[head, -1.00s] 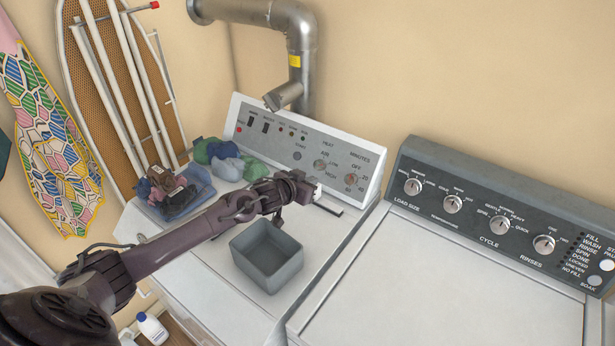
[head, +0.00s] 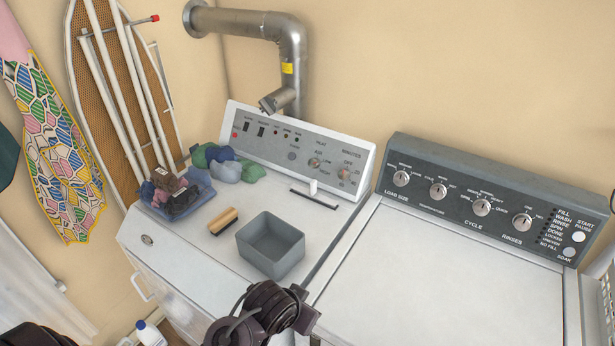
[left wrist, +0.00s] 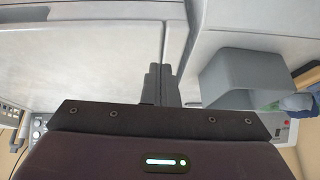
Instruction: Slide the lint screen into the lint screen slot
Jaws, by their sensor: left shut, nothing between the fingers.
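The lint screen slot (head: 325,204) is a dark narrow line in the dryer top, in front of the dryer's console. A small white tab (head: 313,187) stands upright at the slot's middle. It looks like the lint screen's handle; any part below the top is hidden, and I cannot tell how deep it sits. My left gripper is low in the head view, in front of the grey bin and well apart from the tab. In the left wrist view its fingers (left wrist: 160,75) are shut and empty. My right gripper is not in view.
A grey open bin (head: 252,240) and a wooden brush (head: 223,221) stand on the dryer top. A blue tray (head: 205,197) of dark items and several cloth bundles (head: 228,171) lie at the left. The washer (head: 440,265) is at the right, its lid clear.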

